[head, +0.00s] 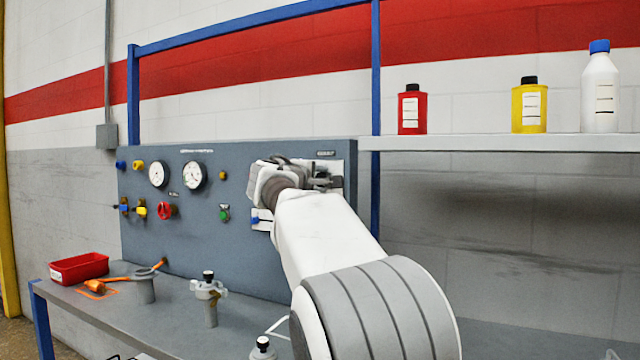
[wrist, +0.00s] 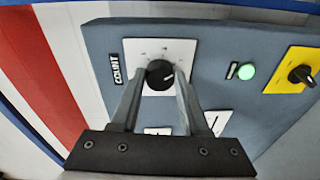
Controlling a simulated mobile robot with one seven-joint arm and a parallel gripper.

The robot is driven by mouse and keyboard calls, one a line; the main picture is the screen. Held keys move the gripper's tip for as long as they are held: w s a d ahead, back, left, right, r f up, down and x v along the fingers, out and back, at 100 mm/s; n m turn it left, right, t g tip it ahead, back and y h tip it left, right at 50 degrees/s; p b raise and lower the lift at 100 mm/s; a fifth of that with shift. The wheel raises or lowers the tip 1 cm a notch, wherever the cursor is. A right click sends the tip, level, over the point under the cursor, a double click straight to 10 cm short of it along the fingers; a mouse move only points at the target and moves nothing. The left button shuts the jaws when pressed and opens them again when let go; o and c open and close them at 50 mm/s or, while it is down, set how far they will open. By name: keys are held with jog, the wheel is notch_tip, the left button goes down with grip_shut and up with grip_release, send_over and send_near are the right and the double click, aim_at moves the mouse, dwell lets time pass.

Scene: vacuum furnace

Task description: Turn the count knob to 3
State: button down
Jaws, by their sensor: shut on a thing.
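The count knob (wrist: 160,75) is black and round with a white pointer mark, on a white dial plate (wrist: 187,47) beside the COUNT label (wrist: 117,69). The numbers on the dial are too small to read, so I cannot tell which one the mark points at. My gripper (wrist: 159,84) is shut on the knob, with one finger on each side of it. In the head view, my gripper (head: 322,181) is at the upper right of the grey panel (head: 240,255), and my arm and wrist hide the knob.
The wrist view shows a green button (wrist: 246,71) and a black selector on a yellow plate (wrist: 300,74). Gauges (head: 194,175) and a red valve (head: 166,210) are further left. A shelf (head: 500,143) with bottles is to the right. The bench (head: 170,318) holds fittings and a red bin (head: 78,268).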

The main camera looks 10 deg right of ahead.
jog(key=shift+c, duration=2)
grip_release()
jog(key=shift+s+a, duration=0.1)
jog(key=v, duration=1.7)
